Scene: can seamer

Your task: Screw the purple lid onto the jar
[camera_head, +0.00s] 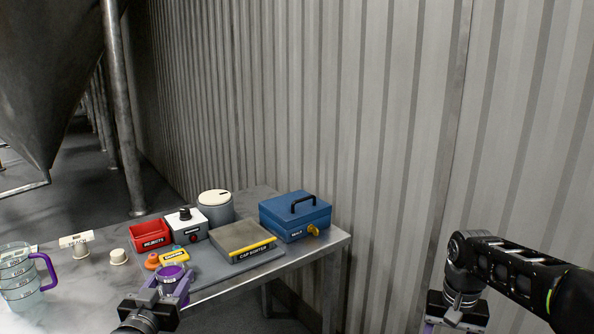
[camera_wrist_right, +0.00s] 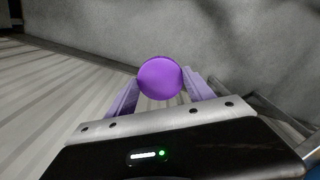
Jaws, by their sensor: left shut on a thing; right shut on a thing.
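My left gripper (camera_head: 172,284) is low over the front edge of the table, with its purple fingers shut on a small round thing (camera_head: 173,271). That thing looks like the jar, upright, with a purple round top face; the fingers hide most of its sides. The purple lid (camera_wrist_right: 160,78) is a flat round disc between the fingertips of my right gripper (camera_wrist_right: 160,84), which is shut on it. In the head view the right gripper is at the bottom edge, well to the right of the table, and the lid is out of that picture.
The grey table (camera_head: 205,285) holds a clear pitcher (camera_head: 20,275), a red rejects bin (camera_head: 150,236), a white device with a black knob (camera_head: 186,225), a grey round canister (camera_head: 215,208), a cap sorter (camera_head: 243,240) and a blue cash box (camera_head: 295,215). A corrugated wall (camera_head: 390,130) stands behind.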

